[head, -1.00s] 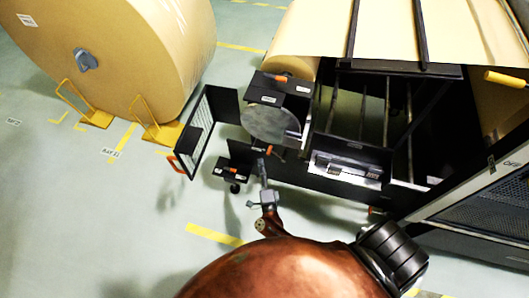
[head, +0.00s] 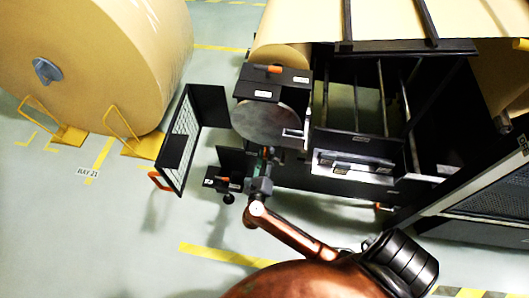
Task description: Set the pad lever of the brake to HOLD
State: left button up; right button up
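The brake shows in the head view as a grey disc (head: 270,122) under a black housing (head: 290,79). An orange-tipped lever (head: 268,69) lies across the housing's top, with small white labels too small to read. A lower black box (head: 222,184) left of my gripper also carries an orange handle and labels. I cannot tell which handle is the pad lever. My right gripper (head: 268,154) is just below the disc, by the machine's front. Its fingers are small and dark against the black parts, so its opening and any contact are unclear. My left gripper is not in view.
An open black guard door (head: 187,137) with an orange handle stands left of the brake. A large kraft roll (head: 95,65) sits at the left between yellow chocks (head: 143,140). A dark mesh-panelled cabinet (head: 485,190) is at the right. The floor at lower left is clear.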

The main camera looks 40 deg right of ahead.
jog(key=shift+w+d, duration=0.45)
jog(key=shift+d, duration=0.05)
jog(key=shift+c, duration=0.7)
grip_shut()
